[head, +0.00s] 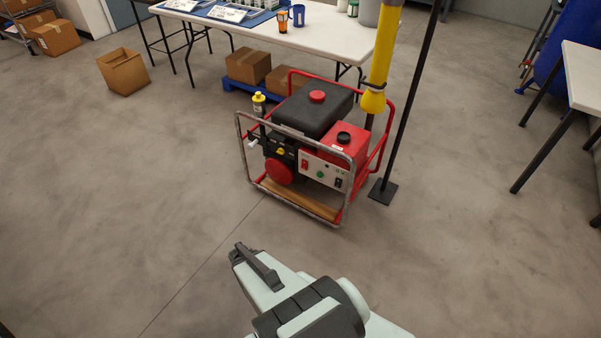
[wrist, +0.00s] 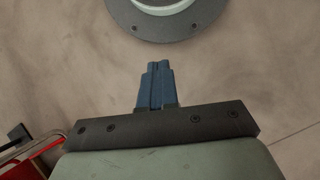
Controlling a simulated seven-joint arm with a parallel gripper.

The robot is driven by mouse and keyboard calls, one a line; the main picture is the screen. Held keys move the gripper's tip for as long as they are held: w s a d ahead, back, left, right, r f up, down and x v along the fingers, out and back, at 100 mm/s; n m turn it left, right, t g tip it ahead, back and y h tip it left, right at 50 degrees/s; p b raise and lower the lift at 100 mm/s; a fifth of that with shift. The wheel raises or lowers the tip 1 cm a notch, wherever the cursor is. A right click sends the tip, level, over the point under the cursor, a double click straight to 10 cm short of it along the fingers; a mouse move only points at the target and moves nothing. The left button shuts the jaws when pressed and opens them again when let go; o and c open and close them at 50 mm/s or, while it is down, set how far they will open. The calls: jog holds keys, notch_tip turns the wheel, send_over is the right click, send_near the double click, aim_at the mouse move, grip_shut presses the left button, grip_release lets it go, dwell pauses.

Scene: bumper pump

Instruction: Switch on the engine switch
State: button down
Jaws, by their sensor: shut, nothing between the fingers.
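The engine unit (head: 315,118), a generator in a red and grey tube frame, stands on the floor in the middle of the head view. Its front has a white control panel (head: 311,172) with a small red switch (head: 304,163), a green round part (head: 320,174) and a dark part (head: 338,183). I cannot tell which is the engine switch or its position. My gripper (wrist: 158,68) is shut and empty, its blue fingers together in the wrist view. In the head view my arm's end is in front of the engine, apart from it. A red part (wrist: 42,160) shows at the lower left of the wrist view.
A yellow hose (head: 380,65) hangs by a black post (head: 410,100) right of the engine. A white table (head: 270,32) stands behind it, with boxes below. Another table (head: 585,75) is at the right. The floor (head: 130,190) in front and left is clear.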

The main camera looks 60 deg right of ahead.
aim_at(304, 168)
jog(key=w+d+f+n+h, duration=0.1)
jog(key=w+d+h, duration=0.15)
jog(key=d, duration=0.85)
jog(key=w+d+f+g+h, duration=0.1)
jog(key=w+d+f+h, duration=0.15)
jog(key=d, duration=0.75)
jog(key=w+d+n+h, duration=0.1)
jog(key=d+h, duration=0.3)
jog(key=d, duration=0.7)
jog(key=w+d+r+n+t+h, duration=0.1)
jog(key=w+d+r+t+h, duration=0.1)
jog(key=w+d, duration=0.4)
jog(key=w+d+r+n+t+h, duration=0.1)
jog(key=w+d+r+t+h, duration=0.2)
jog(key=w+d+h, duration=0.4)
jog(key=w+t, duration=0.1)
jog(key=w, duration=0.1)
jog(key=shift+w+r+n+t, duration=0.25)
jog(key=shift+w+n+t, duration=0.05)
jog(key=shift+w, duration=0.05)
jog(key=shift+d, duration=0.1)
jog(key=d, duration=0.4)
jog(key=d+f, duration=0.1)
jog(key=d, duration=0.8)
jog(key=shift+d+f, duration=0.35)
